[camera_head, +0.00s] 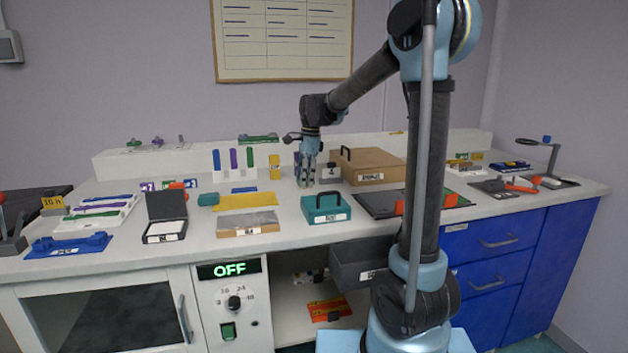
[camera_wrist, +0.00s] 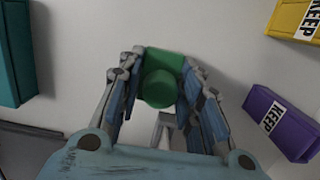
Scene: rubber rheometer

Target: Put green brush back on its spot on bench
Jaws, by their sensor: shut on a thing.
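My gripper (camera_head: 308,182) hangs low over the white bench, between the teal case and the purple KEEP block. In the wrist view, its fingers (camera_wrist: 162,100) are closed on the green brush (camera_wrist: 160,85), which shows as a green block with a round end facing the camera. The fingers hide its sides. In the head view I cannot make out the brush between the fingers. I cannot tell whether it touches the bench (camera_head: 180,250). No marked spot for it is clearly visible.
A teal case (camera_head: 326,209) stands in front of my gripper, a brown box (camera_head: 365,166) to the right. A yellow KEEP block (camera_wrist: 295,18) and a purple KEEP block (camera_wrist: 282,122) are close by. A yellow mat (camera_head: 246,201) lies to the left.

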